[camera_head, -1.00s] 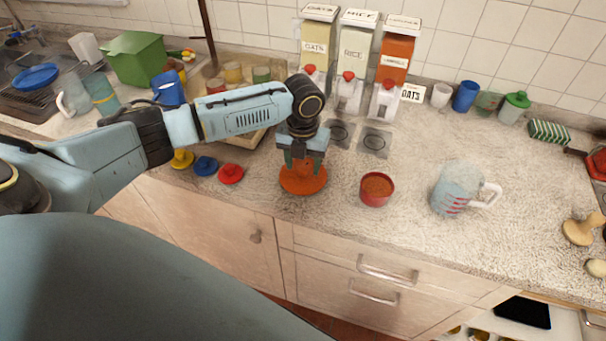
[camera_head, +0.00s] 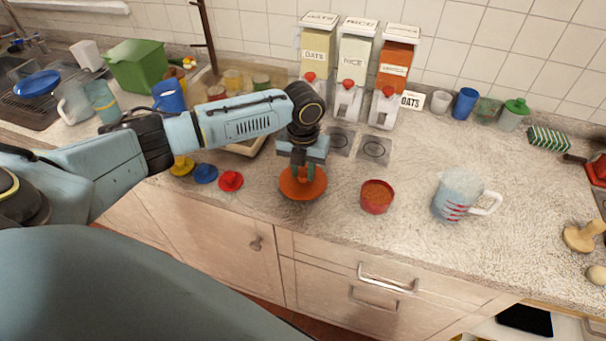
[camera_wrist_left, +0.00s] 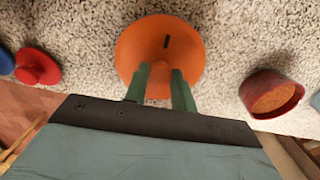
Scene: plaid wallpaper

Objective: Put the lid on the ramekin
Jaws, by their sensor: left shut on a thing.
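The orange round lid (camera_head: 303,190) lies on the counter near its front edge. My left gripper (camera_head: 303,174) points down over it, its fingers shut on the lid's central knob. In the left wrist view, the fingertips (camera_wrist_left: 160,78) close in at the middle of the lid (camera_wrist_left: 130,45), and the knob is partly hidden between them. The red ramekin (camera_head: 376,203), filled with orange-brown grains, stands uncovered to the right of the lid, apart from it. It also shows at the right of the left wrist view (camera_wrist_left: 272,108). My right gripper is out of view.
Yellow (camera_head: 181,166), blue (camera_head: 205,173) and red (camera_head: 231,181) small lids lie left of the orange one. A measuring jug (camera_head: 459,195) stands right of the ramekin. Dispensers (camera_head: 352,70) line the wall behind. The counter between lid and ramekin is clear.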

